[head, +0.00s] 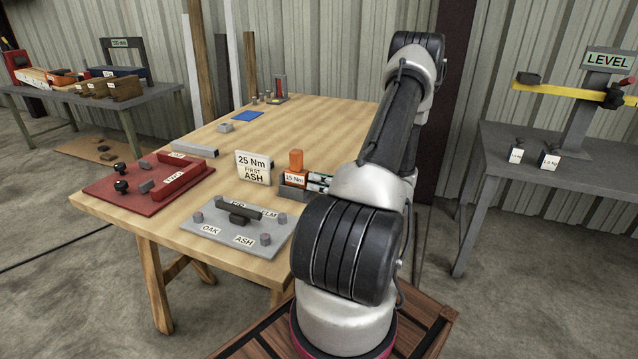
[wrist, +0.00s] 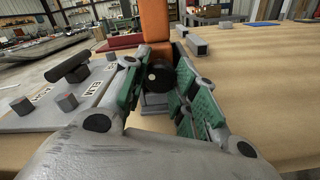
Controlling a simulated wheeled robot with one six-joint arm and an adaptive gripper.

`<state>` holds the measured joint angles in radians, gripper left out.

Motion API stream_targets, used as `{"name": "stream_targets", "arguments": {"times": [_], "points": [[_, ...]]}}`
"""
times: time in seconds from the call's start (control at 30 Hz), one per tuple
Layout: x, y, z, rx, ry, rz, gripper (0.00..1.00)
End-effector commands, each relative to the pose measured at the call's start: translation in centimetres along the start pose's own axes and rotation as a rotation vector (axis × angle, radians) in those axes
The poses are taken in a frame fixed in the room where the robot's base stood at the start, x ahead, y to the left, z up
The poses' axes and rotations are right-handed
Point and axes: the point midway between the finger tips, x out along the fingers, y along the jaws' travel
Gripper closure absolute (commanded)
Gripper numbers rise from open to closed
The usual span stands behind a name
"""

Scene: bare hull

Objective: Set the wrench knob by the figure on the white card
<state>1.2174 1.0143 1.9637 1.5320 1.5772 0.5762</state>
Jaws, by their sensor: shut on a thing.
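The white card (head: 253,167) stands on the wooden table and reads "25 Nm FIRST ASH". To its right, an orange upright block (head: 296,160) stands above a white label (head: 294,180) reading "15 Nm"; it looks like part of the wrench. The block also shows in the wrist view (wrist: 155,20). The dark round wrench knob (wrist: 157,79), with a pale spot at its centre, sits between my green finger pads. My gripper (wrist: 158,88) is shut on it; it also shows in the head view (head: 319,182). The knob is hidden in the head view.
A grey plate (head: 215,233) with several bolts and labels including OAK, ASH and ELM lies at the table's front. A red tray (head: 120,203) with black knobs lies to its left. A blue pad (head: 246,116) lies farther back. The table's (head: 335,120) back right is clear.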

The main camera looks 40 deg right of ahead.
Motion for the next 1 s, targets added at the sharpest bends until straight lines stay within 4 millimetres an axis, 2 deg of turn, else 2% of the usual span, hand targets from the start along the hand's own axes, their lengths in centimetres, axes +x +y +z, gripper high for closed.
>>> {"name": "stream_targets", "arguments": {"times": [1.0], "points": [[0.01, -0.06, -0.01, 0.962, -0.001, -0.001, 0.96]]}}
